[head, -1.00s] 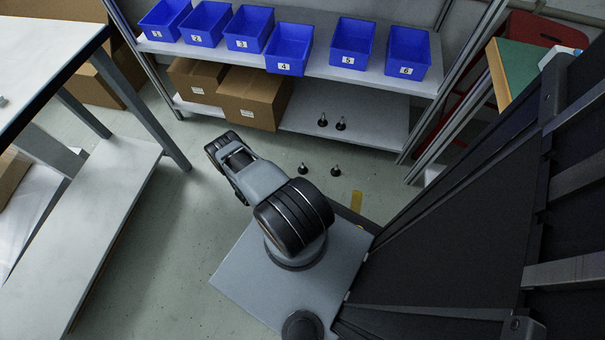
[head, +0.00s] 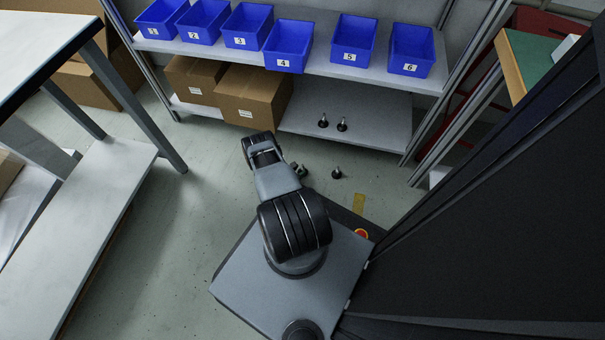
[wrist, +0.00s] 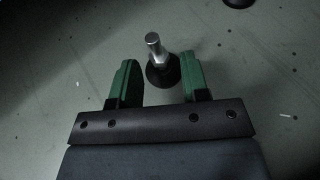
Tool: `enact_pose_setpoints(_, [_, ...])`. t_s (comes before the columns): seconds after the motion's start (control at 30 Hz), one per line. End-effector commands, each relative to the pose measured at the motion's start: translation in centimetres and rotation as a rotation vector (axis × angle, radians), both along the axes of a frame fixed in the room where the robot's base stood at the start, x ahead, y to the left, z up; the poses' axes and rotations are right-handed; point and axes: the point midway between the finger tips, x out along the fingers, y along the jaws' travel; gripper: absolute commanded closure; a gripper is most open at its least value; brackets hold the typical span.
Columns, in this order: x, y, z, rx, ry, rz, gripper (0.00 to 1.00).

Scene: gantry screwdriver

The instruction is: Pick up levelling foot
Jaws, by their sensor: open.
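A levelling foot (wrist: 161,67), with a metal stud on a round black base, stands on the floor in the wrist view. My gripper (wrist: 156,78) has two green fingers spread apart. The foot is at the gap between the fingertips, closer to the right finger, with nothing clamped. In the head view this foot (head: 300,170) shows partly beside my arm, which hides my gripper. Another foot (head: 337,173) stands on the floor to its right; a dark base (wrist: 238,2) shows at the wrist view's top edge. Two more feet (head: 323,121) (head: 342,125) stand on the lower shelf.
The shelf unit (head: 375,113) stands behind, with several numbered blue bins (head: 287,46) above and cardboard boxes (head: 255,95) below. A workbench (head: 85,200) is at the left. A dark column rises at the right. The floor (head: 190,210) between bench and arm is clear.

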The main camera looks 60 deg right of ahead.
Motion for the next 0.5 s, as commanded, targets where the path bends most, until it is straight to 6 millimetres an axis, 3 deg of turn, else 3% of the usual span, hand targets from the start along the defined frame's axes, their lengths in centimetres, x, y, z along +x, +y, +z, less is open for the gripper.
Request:
enact_pose_setpoints(0.2, [-0.5,-2.0,-1.0,0.000,-0.001,0.000,0.58])
enact_pose_setpoints(0.5, [-0.5,-2.2,-0.9,0.000,-0.001,0.002,0.59])
